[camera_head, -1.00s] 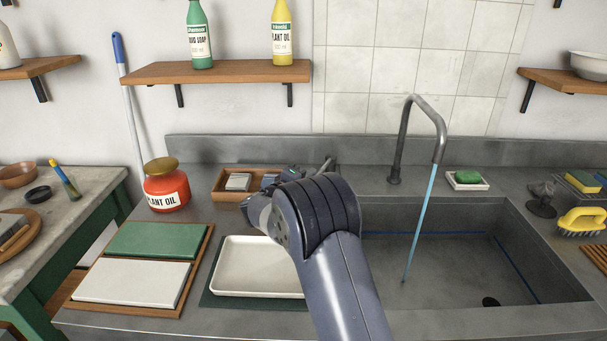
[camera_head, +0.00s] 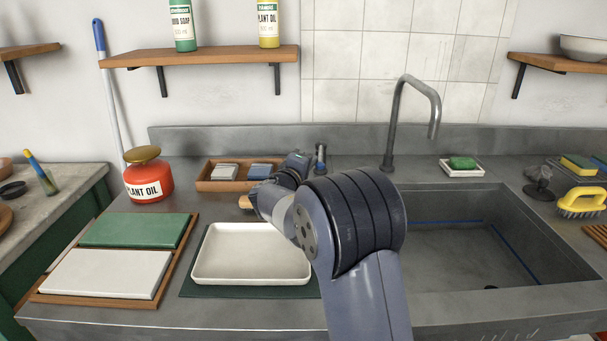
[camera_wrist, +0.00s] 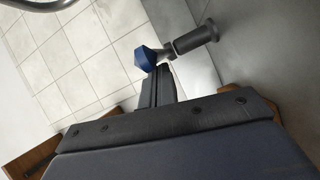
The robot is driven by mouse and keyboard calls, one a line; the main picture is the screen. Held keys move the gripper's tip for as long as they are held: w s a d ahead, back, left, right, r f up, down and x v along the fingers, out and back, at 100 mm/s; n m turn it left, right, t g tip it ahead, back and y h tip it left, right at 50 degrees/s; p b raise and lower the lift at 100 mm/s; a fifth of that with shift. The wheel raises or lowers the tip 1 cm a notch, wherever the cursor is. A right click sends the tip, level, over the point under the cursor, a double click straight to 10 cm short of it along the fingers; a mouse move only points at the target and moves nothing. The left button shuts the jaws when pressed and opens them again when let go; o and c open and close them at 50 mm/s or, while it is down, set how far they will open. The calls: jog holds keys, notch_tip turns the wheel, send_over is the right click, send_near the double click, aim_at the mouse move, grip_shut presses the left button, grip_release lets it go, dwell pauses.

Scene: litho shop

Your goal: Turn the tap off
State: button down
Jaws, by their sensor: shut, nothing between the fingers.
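The tap's curved grey spout (camera_head: 391,125) rises behind the sink, and no water runs from it. My gripper (camera_head: 301,158) is just left of the handle, partly hidden behind my arm in the head view. In the wrist view, my gripper (camera_wrist: 160,72) is shut and empty, its fingertips close to the blue cap. I cannot tell whether they touch.
The sink basin (camera_head: 450,255) lies to the right. A white tray (camera_head: 250,277) sits in front of my gripper. A wooden box (camera_head: 205,187) with blocks and a red oil jar (camera_head: 148,183) stand to the left. A soap dish (camera_head: 477,171) is right of the spout.

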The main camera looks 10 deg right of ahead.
jog(key=shift+s+d+b, duration=0.35)
jog(key=shift+d+b, duration=0.3)
jog(key=shift+b, duration=0.2)
jog(key=shift+d, duration=0.1)
jog(key=shift+s, duration=0.1)
jog(key=v, duration=1)
jog(key=shift+s+a+b, duration=0.15)
jog(key=shift+a+b, duration=0.25)
jog(key=shift+a, duration=0.05)
jog(key=x, duration=0.9)
jog(key=shift+d+p, duration=0.2)
jog(key=shift+p, duration=0.15)
jog(key=shift+d, duration=0.1)
